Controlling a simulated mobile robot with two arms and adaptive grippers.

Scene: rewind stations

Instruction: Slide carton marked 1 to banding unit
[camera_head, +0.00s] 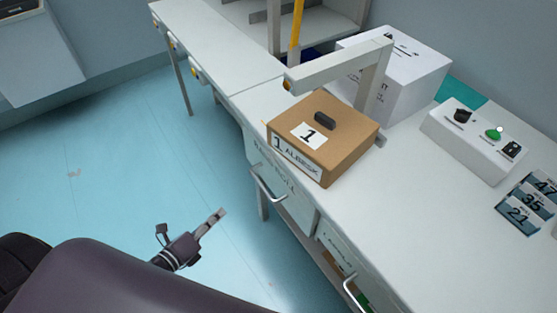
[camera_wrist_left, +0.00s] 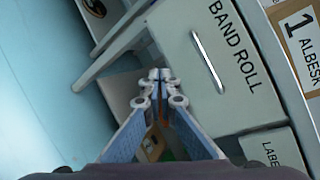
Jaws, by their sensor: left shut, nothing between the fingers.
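The brown carton marked 1 (camera_head: 351,137) sits flat on the white bench, with a dark handle on top and a label reading "1 ALBESK" on its front. Part of its labelled side shows in the left wrist view (camera_wrist_left: 290,15). A white arch (camera_head: 338,67), which looks like the banding unit, stands just behind the carton; I cannot tell whether they touch. My left gripper (camera_head: 221,213) is shut and empty, apart from the carton, in front of the bench and over the floor. Its closed fingertips (camera_wrist_left: 159,75) point toward the bench front in the wrist view. My right gripper is not in view.
A white box (camera_head: 412,70) stands behind the arch. A control box (camera_head: 472,139) with a green button and number tiles (camera_head: 530,203) are to the right. The BAND ROLL drawer (camera_head: 271,175) has a protruding handle (camera_head: 268,188). Bench surface left of the carton is clear.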

